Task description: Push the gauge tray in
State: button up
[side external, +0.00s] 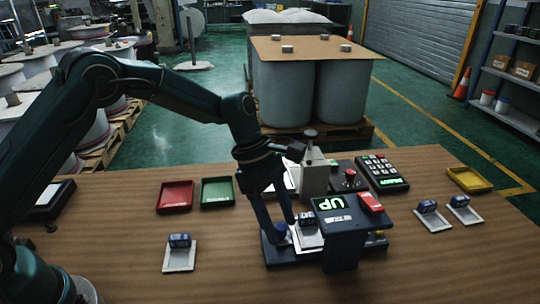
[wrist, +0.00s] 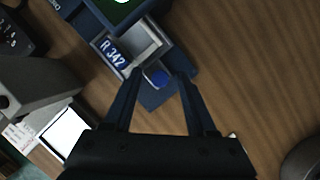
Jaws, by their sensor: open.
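The gauge (side external: 343,232) is a dark blue stand with a lit screen reading "UP" and a red block on top. Its pale tray (side external: 308,240) sits on the base at the left, carrying a small dark blue piece (side external: 307,218). In the wrist view the tray (wrist: 150,36) shows a label reading "R 342", and a blue knob (wrist: 157,76) sits at its near end. My gripper (side external: 284,228) points down at this end of the tray. In the wrist view my gripper (wrist: 161,74) is open, with its fingertips on either side of the knob; contact is unclear.
A grey post (side external: 314,175) stands close behind my gripper. A keypad (side external: 382,172) and a red-knobbed box (side external: 349,182) lie behind the gauge. Red (side external: 175,197) and green (side external: 217,192) trays lie behind left. A small plate with a dark blue piece (side external: 180,241) is front left.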

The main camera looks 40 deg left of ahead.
jog(key=shift+c, duration=0.4)
grip_shut()
dwell(1.0)
